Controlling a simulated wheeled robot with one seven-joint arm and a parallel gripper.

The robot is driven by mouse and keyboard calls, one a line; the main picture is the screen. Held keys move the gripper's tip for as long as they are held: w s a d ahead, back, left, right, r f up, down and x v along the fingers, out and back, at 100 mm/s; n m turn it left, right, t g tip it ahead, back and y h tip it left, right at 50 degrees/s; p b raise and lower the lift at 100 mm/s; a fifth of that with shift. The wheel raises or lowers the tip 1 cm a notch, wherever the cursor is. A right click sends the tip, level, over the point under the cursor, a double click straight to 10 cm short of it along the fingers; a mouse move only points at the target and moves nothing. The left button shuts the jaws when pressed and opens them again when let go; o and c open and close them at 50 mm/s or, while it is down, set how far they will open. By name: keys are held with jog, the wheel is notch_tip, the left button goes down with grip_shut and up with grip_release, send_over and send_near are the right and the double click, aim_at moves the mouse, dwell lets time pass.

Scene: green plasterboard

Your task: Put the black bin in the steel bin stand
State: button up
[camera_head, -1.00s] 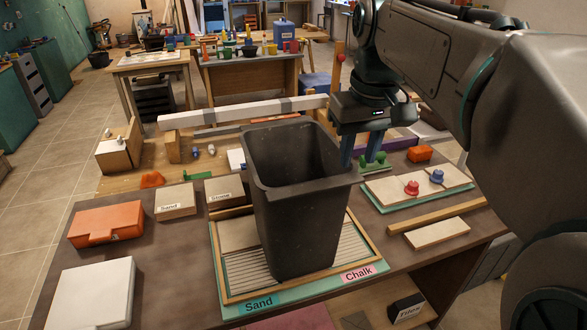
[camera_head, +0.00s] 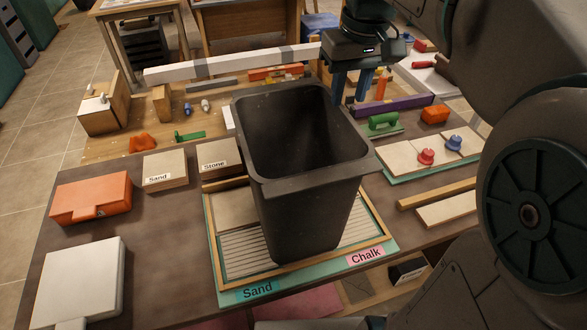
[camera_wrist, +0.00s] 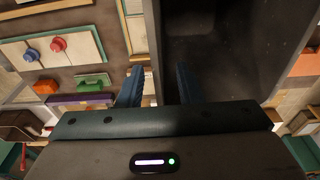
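The black bin (camera_head: 305,205) is a tall, tapered, empty tub. It stands upright on the wood-framed slatted tray with the Sand and Chalk labels. My gripper (camera_head: 351,92) points down by the bin's far right rim corner. In the wrist view, my gripper (camera_wrist: 158,80) has one finger left of the bin's wall and the other over the bin's dark interior (camera_wrist: 212,45). I cannot tell whether either finger touches the wall. No steel bin stand is seen in these views.
Beside the bin lie the Sand and Stone blocks (camera_head: 219,155), an orange case (camera_head: 91,197) and a white box (camera_head: 79,280). A board with red and blue knobs (camera_head: 432,153) lies to the right. A long white bar (camera_head: 232,64) crosses behind. Floor shows at left.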

aim_at(346, 115)
jog(key=f, duration=0.3)
jog(key=shift+w+d+f, duration=0.1)
jog(key=shift+w+d, duration=0.05)
jog(key=shift+w, duration=0.1)
jog(key=shift+w+a+f+p, duration=0.1)
jog(key=shift+w+f+p, duration=0.1)
jog(key=shift+f, duration=0.8)
jog(key=shift+w+a+f+p, duration=0.1)
jog(key=shift+w+f+p, duration=0.1)
jog(key=shift+f, duration=0.85)
jog(key=shift+w+f+p, duration=0.1)
jog(key=shift+f+p, duration=0.1)
jog(key=shift+f, duration=0.8)
grip_shut()
